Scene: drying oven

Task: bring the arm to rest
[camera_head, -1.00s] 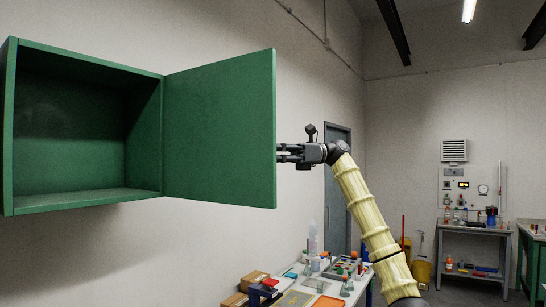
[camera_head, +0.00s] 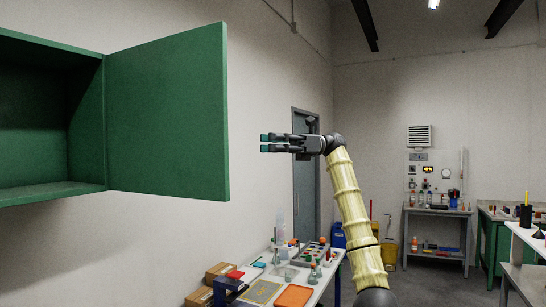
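My gripper (camera_head: 266,143) is stretched out to the left at the end of my arm, in the middle of the head view. Its two dark fingers have teal pads at the tips and a gap between them, with nothing held. My arm (camera_head: 349,200) has a pale yellow ribbed sleeve and rises from the lower middle of the view. The fingertips appear to the right of the open green cabinet door (camera_head: 168,115), apart from it in the picture.
The green cabinet (camera_head: 45,190) on the left wall stands open, and its visible inside looks empty. Below is a white bench (camera_head: 327,285) with boxes, trays and glassware. A grey door (camera_head: 306,185) is behind my arm. Other benches stand at the right, with floor between.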

